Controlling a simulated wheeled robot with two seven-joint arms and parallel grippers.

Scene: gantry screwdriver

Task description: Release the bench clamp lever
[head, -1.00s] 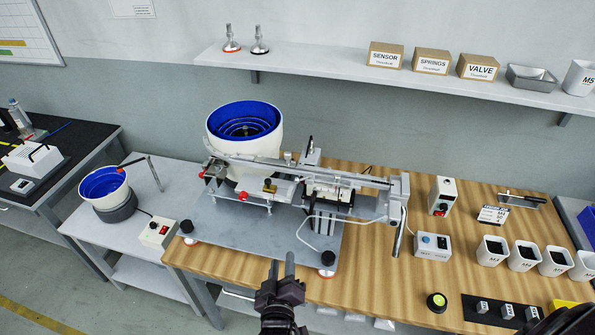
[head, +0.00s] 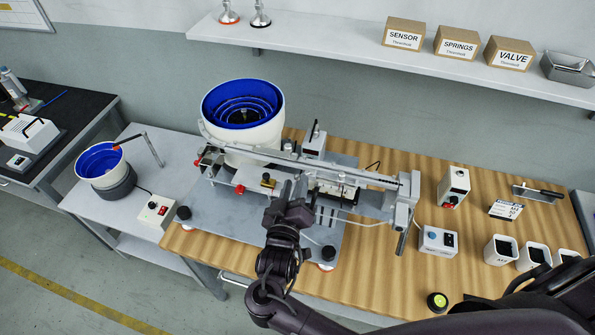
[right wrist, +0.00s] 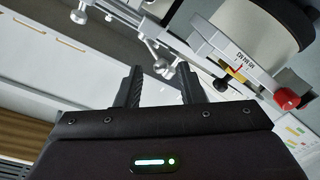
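My right gripper (head: 294,186) is over the front middle of the screw-feeding machine (head: 225,205). Its two fingers are apart with nothing between them; the right wrist view also shows the gap between the fingers (right wrist: 158,88). I cannot tell for sure which part is the bench clamp lever. A flat metal piece with a dark handle (head: 538,192) lies at the right back of the wooden bench, well away from the gripper. An upright black-tipped lever (head: 316,130) stands at the back of the machine. My left gripper is out of view.
A blue-lined bowl feeder (head: 242,115) and a long rail (head: 340,170) stand over the machine plate. Control boxes (head: 438,241) and white cups (head: 500,250) are on the right. The wooden bench front (head: 370,280) is mostly clear.

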